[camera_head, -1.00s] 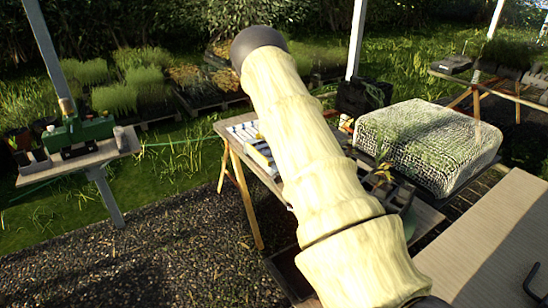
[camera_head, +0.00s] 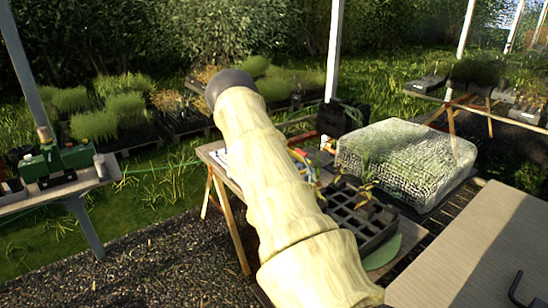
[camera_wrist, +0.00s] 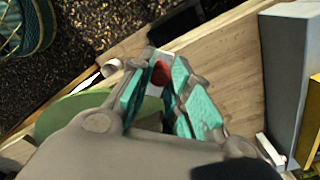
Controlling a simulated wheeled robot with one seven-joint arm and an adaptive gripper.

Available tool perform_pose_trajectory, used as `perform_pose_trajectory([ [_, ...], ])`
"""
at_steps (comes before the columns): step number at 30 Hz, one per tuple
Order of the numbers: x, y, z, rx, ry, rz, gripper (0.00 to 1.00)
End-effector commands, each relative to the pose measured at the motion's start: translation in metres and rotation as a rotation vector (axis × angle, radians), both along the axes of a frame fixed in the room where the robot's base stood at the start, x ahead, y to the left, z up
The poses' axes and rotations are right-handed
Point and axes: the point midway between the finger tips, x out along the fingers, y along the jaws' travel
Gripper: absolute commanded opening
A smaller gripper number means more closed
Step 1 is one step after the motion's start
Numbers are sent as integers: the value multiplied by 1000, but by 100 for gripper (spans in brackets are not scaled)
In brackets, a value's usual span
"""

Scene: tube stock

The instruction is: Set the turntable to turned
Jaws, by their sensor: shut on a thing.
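A green disc (camera_head: 398,249), which looks like the turntable, shows partly from under a black cell tray (camera_head: 375,236) with a few seedlings on the wooden table. Most of the disc is hidden by the tray and my arm. In the wrist view the disc's edge (camera_wrist: 62,108) lies left of my gripper. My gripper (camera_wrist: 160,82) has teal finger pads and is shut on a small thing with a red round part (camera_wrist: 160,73). I cannot tell whether this thing belongs to the turntable. In the head view my gripper is hidden behind my pale-sleeved arm.
A net-covered mound (camera_head: 405,160) stands behind the tray. In the wrist view a grey box (camera_wrist: 288,75) and a yellow thing (camera_wrist: 310,125) stand on the right. A side table (camera_head: 60,195) with a green device is at left. Gravel lies in front.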

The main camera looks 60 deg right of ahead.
Motion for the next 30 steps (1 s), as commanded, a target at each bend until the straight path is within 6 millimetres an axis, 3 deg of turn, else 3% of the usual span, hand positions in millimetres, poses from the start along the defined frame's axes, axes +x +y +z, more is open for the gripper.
perform_pose_trajectory([
  [7,2,-6,3,-15,-5,0,0],
  [8,2,-7,3,-15,-5,0,25],
  [11,2,-6,3,-14,-4,1,42],
  [23,4,0,9,-11,-4,4,42],
  [30,4,0,42,-12,-6,3,42],
])
